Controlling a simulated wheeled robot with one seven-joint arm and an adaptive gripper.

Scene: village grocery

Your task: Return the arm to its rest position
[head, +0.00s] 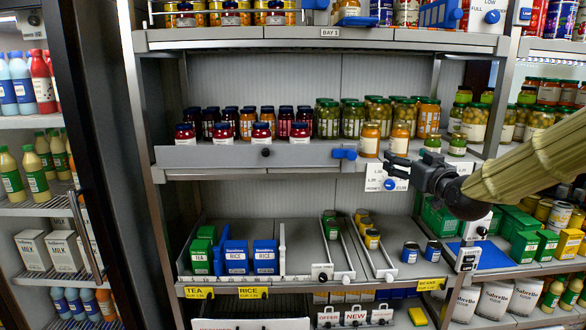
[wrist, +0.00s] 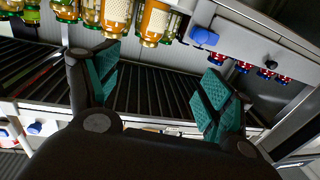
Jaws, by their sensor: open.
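My gripper (head: 394,172) reaches in from the right in the head view, in front of the middle shelf edge of the bay. My arm (head: 525,160) in its pale ribbed sleeve extends to the right edge of that view. In the wrist view my gripper (wrist: 158,88) has its two teal-padded fingers wide apart with nothing between them. Beyond the fingers are a dark slatted surface and jars (wrist: 155,20) at the top. The gripper hides part of the shelf edge and a white label card (head: 388,178).
The middle shelf (head: 225,157) holds rows of jars, with orange-filled jars (head: 369,139) close above my gripper. The lower shelf holds green tea boxes (head: 201,252), blue rice boxes (head: 265,256) and small dark cans (head: 410,252). A fridge with bottles stands left. Another stocked bay is right, behind my arm.

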